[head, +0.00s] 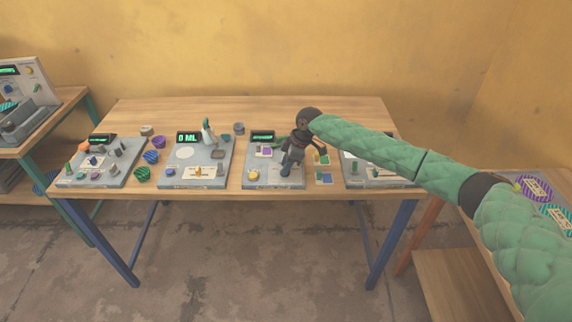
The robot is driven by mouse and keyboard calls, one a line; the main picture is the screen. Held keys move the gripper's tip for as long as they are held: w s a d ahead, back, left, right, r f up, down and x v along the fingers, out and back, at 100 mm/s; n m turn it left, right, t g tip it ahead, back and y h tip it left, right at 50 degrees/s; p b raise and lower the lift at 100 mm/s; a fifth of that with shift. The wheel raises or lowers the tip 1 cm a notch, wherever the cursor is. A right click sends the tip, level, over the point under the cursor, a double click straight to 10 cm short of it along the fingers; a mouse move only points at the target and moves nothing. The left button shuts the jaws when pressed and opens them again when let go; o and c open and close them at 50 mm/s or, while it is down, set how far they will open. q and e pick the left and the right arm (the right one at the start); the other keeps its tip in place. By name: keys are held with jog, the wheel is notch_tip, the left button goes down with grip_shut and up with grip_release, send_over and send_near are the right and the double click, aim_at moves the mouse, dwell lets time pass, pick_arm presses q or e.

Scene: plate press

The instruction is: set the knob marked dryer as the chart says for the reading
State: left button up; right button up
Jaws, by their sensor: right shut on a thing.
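My right arm comes in from the right over the table, and its dark gripper (289,162) points down at the right front of the third grey panel (274,182). The gripper is shut on a small blue knob (286,171) there; the fingers hide part of it. The same panel has a green-lit display (262,135), a yellow knob (253,175) and a purple patch (266,152). The display's reading and the knob labels are too small to read. Small coloured cards (323,158) lie just right of the panel; which one is the chart I cannot tell. My left gripper is out of view.
Farther left is a panel with several small parts (100,165). Purple and green cups (143,174) stand between them. A fourth panel (372,176) is partly behind my arm.

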jog(key=shift+m+p, duration=0.35)
jog(key=shift+m, duration=0.15)
jog(key=m+t+p, duration=0.1)
jog(key=m+p, duration=0.1)
jog(key=m, duration=0.1)
jog(key=m+t+p, duration=0.1)
jog(key=m, duration=0.1)
jog(key=shift+s+a+r+m+t+h+p, duration=0.1)
jog(key=shift+s+r+m+t+h+p, duration=0.1)
jog(key=shift+m+t+h+p, duration=0.15)
jog(key=m+t+h+p, duration=0.1)
jog(key=m+p, duration=0.1)
jog(key=m, duration=0.1)
jog(key=shift+w, duration=0.1)
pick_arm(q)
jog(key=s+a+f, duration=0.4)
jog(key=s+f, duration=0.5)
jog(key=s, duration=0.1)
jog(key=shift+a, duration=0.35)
pick_arm(e)
jog(key=shift+f+m, duration=0.15)
jog(key=shift+m, duration=0.5)
jog(key=o, duration=1)
